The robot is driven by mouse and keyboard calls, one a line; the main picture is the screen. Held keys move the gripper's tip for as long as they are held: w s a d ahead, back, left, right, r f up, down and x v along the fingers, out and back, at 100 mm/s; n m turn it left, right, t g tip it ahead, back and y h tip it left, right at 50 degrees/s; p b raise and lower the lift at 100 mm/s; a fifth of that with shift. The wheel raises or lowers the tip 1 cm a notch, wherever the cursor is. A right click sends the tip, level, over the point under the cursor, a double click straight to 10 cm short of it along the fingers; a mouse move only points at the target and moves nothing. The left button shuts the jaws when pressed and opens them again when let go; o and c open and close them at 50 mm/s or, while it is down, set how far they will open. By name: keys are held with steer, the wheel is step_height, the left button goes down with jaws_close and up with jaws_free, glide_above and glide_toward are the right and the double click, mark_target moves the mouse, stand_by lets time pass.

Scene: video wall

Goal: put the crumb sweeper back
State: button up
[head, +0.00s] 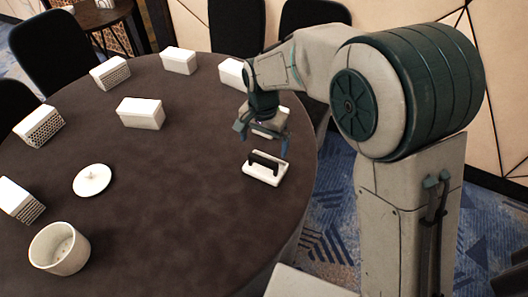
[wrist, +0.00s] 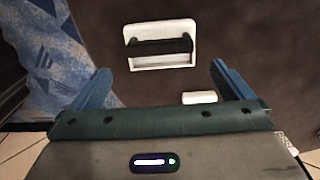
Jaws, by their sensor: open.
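The crumb sweeper (head: 265,176), a white rectangular base with a black bar handle, lies on the dark round table near its right edge. In the wrist view the sweeper (wrist: 160,58) is ahead of my fingers, roughly centred between them. My gripper (head: 263,139) is open and empty, above the table just behind the sweeper in the head view and apart from it. In the wrist view its two blue fingers (wrist: 160,74) are spread wide. A small white block (wrist: 200,98) shows near the right finger, partly hidden by my gripper. No place clearly meant for the sweeper can be told.
Several white boxes with patterned sides, one of them (head: 141,113), stand around the dark table (head: 185,210). A white pot (head: 60,249) and a round white lid (head: 92,180) are at the left. The table's middle is clear. Dark chairs (head: 236,28) surround the far side.

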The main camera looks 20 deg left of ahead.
steer(key=shift+r, duration=2.05)
steer(key=shift+d, duration=0.1)
steer(key=d+r, duration=0.3)
steer(key=d, duration=0.6)
steer(key=d+r, duration=0.3)
steer(key=d, duration=0.6)
steer(key=s+d+t, duration=0.1)
steer(key=s+d, duration=0.4)
steer(key=d, duration=0.3)
steer(key=s+d+t, duration=0.1)
steer(key=s+d, duration=0.5)
steer(key=d, duration=0.3)
steer(key=shift+s+d+f+n, duration=0.2)
steer(key=shift+s+f+n, duration=0.05)
steer(key=shift+f+n, duration=0.2)
